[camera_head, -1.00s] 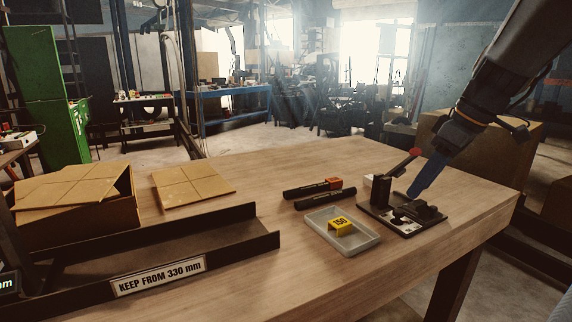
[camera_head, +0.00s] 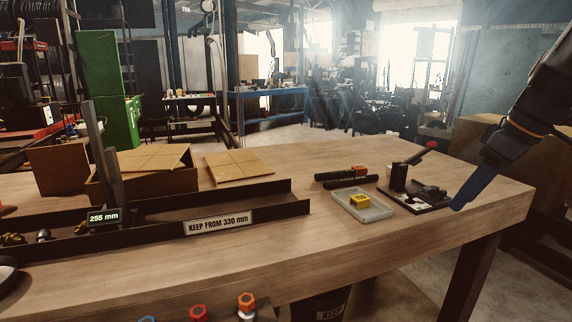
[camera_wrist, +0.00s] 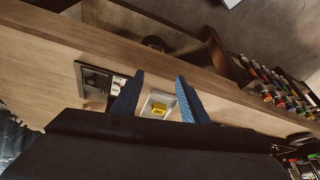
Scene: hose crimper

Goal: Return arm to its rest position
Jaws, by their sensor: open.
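My gripper (camera_head: 462,203) hangs at the right end of the workbench in the head view, its blue fingers pointing down. In the wrist view the two blue fingers (camera_wrist: 157,98) are spread apart with nothing held between them. The crimper (camera_head: 418,195), a dark press on a flat base plate, stands on the bench just left of my gripper. Its lever (camera_head: 416,156) is tilted up to the right. In the wrist view the crimper (camera_wrist: 97,80) lies left of the fingers.
A grey tray (camera_head: 376,214) holds a yellow block (camera_head: 360,201). Two dark hose pieces (camera_head: 345,178) lie behind it. A dark trough (camera_head: 160,228) labelled "KEEP FROM 330 mm" and an open cardboard box (camera_head: 130,184) stand to the left. A closed carton (camera_head: 478,140) is behind my arm.

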